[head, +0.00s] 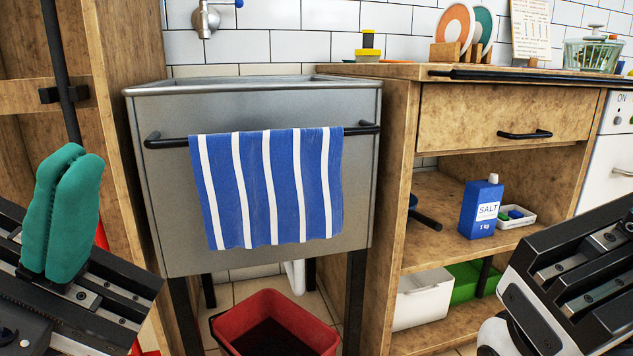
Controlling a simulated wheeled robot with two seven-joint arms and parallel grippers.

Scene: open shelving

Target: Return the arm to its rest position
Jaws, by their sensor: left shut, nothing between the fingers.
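My left gripper (68,212) is at the left edge, in front of the wooden shelving. Its two green fingers point up and are pressed together with nothing between them. Part of my right gripper's dark body (580,275) shows at the lower right edge, in front of the cabinet and the white appliance. Its fingers are out of the picture.
A grey sink unit (270,255) has a blue-and-white striped towel (262,190) on its bar. A red bin (315,330) stands on the floor below. At right, a wooden cabinet (470,120) holds a blue salt box (481,208) and a white container (422,298).

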